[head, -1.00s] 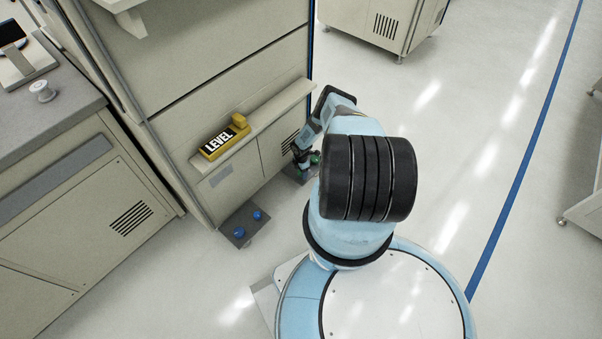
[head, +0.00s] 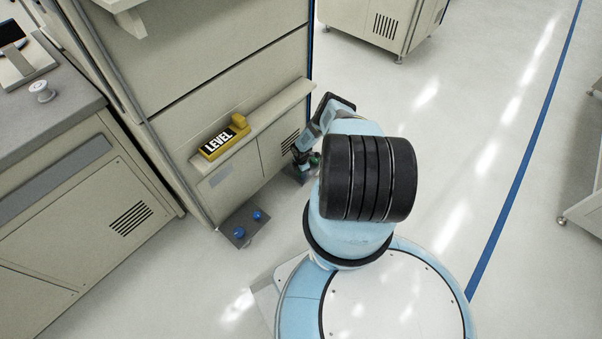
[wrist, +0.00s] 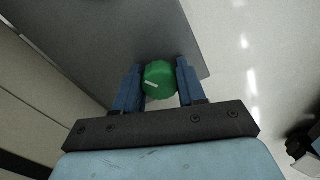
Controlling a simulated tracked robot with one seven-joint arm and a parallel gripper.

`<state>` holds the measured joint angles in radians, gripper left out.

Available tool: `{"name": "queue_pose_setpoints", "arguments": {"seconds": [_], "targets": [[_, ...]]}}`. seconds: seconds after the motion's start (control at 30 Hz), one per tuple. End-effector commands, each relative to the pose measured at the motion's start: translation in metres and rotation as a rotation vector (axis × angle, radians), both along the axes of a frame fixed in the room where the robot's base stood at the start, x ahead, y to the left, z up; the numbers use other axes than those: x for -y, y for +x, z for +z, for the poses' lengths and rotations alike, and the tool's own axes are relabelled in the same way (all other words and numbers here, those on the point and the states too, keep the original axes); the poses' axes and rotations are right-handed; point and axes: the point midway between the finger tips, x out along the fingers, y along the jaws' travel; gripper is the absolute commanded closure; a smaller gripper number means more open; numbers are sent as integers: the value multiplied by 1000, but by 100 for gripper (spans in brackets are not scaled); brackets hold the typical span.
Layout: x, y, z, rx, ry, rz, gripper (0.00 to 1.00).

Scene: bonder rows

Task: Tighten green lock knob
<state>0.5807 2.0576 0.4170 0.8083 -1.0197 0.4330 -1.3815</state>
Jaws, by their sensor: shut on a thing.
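The green lock knob (wrist: 159,79) is in the middle of the wrist view, with a pale pointer mark on its top toward the lower left. My gripper (wrist: 160,84) has its blue fingers on either side of the knob and is shut on it. The knob stands over a grey plate (wrist: 120,40) at the foot of the machine. In the head view my gripper (head: 302,160) is low beside the machine's right end, and only a bit of the green knob (head: 315,158) shows behind the arm.
A second foot plate (head: 239,234) with two blue knobs (head: 248,223) sticks out at the machine's near corner. A yellow LEVEL tool (head: 223,138) lies on the machine's ledge (head: 262,117). A grey-topped bench (head: 60,110) stands at left.

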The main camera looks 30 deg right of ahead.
Motion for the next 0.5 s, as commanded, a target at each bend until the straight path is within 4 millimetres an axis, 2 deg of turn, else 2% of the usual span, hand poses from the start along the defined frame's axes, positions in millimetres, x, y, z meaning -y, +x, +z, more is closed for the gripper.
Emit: {"name": "queue_pose_setpoints", "arguments": {"seconds": [0.03,0.17,0.5], "targets": [[0,0,0,-1,0,0,78],[0,0,0,-1,0,0,90],[0,0,0,-1,0,-29,91]]}}
